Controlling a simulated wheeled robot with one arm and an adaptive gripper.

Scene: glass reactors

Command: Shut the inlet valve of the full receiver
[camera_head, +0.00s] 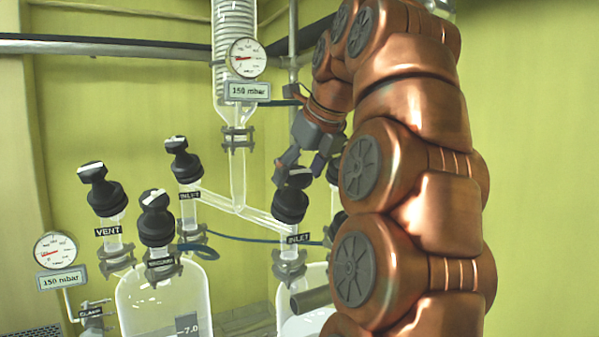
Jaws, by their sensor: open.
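Two glass receivers show, a left one (150,300) and a right one (290,298) cut off by the frame and partly hidden by my arm. A pale surface shows low in the right one; I cannot tell for sure which is full. The right inlet valve (291,206) has a black cap and handle above an INLET label. The left inlet valve (188,167) is black with a white-marked handle. My gripper (303,168) is open at the right inlet valve's handle, with fingers around or just above it. I cannot tell whether they touch it.
The left receiver also carries a vent valve (105,197) and a vacuum valve (156,225). A glass branch tube (240,209) links the inlets below the condenser (234,50). Gauges (246,58) (55,250) read 150 mbar. My arm fills the right-centre; bare wall lies beyond.

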